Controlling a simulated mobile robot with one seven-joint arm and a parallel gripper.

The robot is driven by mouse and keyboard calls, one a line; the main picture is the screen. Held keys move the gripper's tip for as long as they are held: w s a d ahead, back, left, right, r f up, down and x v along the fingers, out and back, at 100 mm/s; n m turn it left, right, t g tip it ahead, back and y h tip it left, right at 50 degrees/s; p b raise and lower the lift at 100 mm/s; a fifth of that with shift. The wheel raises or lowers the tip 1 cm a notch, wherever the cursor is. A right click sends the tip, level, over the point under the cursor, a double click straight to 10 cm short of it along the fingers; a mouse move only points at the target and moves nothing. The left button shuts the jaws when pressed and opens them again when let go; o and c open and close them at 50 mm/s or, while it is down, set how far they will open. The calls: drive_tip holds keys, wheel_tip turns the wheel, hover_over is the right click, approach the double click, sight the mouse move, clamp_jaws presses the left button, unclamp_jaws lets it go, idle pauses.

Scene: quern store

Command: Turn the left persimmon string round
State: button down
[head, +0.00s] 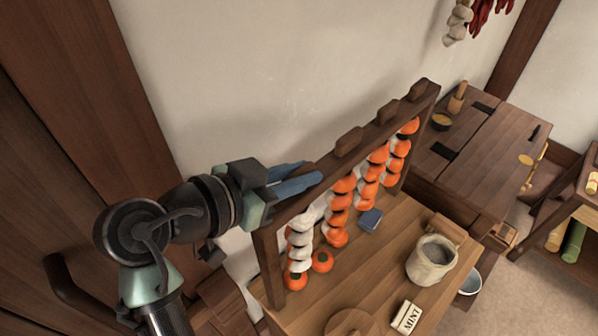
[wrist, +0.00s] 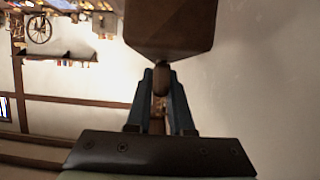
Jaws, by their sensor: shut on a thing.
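The left persimmon string (head: 300,238) hangs from the near left end of a dark wooden rack (head: 270,262). Its upper fruits show mostly whitish, its lowest one orange. My gripper (head: 318,178) is at the top bar above this string, its blue fingers covering the place of the leftmost wooden knob. In the wrist view the fingers are shut on a small rounded brown knob (wrist: 161,80), beside a larger wooden block (wrist: 170,28). The string itself does not show in the wrist view. The other strings (head: 338,212) (head: 369,182) (head: 398,155) show mostly orange.
The rack stands on a wooden table (head: 385,250) with a blue box (head: 370,220), a stone-coloured pot (head: 432,262), a round wooden lid (head: 349,322) and a MINT card (head: 407,317). A loose-looking persimmon (head: 322,261) sits beside the left string. A pale wall (head: 250,80) is behind.

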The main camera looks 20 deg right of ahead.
drive_tip(key=shift+t, duration=0.3)
drive_tip(key=c, duration=0.8)
unclamp_jaws()
drive_tip(key=shift+a, duration=0.1)
drive_tip(key=b+v, duration=0.4)
drive_tip(key=v, duration=0.9)
drive_tip(key=shift+r, duration=0.15)
drive_tip(key=shift+s, duration=0.1)
